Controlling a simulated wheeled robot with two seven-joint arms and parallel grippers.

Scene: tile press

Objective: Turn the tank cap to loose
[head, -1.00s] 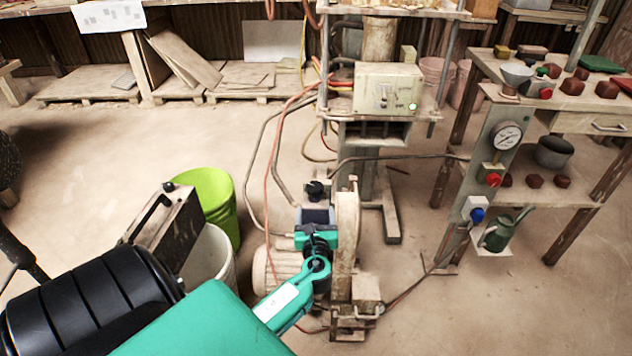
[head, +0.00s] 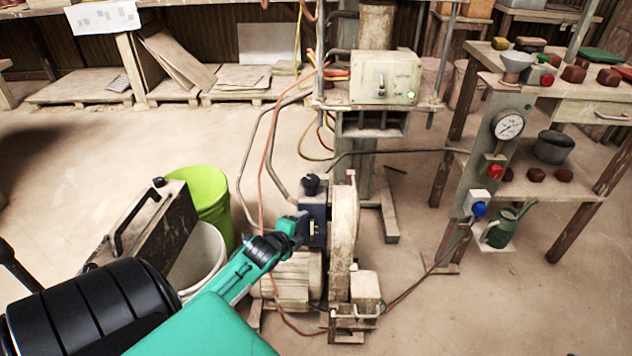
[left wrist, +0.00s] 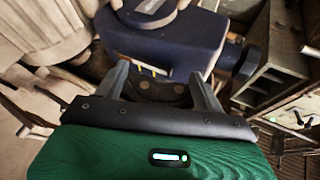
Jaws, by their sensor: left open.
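The tank (head: 313,212) is a dark blue box on the pump unit. Its black cap (head: 311,185) stands on top as a small knob. My left gripper (head: 297,226) is at the tank's left side, below the cap, and does not hold the cap. In the left wrist view the tank (left wrist: 165,42) fills the top middle, and the cap (left wrist: 249,62) sticks out at its right. The left gripper's two grey fingers (left wrist: 163,80) are spread with nothing gripped between them. I cannot tell whether they touch the tank. My right gripper is out of view.
A beige motor (head: 285,278) and a round wheel guard (head: 342,232) stand close to the tank. A green bucket (head: 211,200) and a white bucket (head: 200,258) are to the left. A control box (head: 385,78) is behind, and a gauge panel (head: 497,150) stands to the right.

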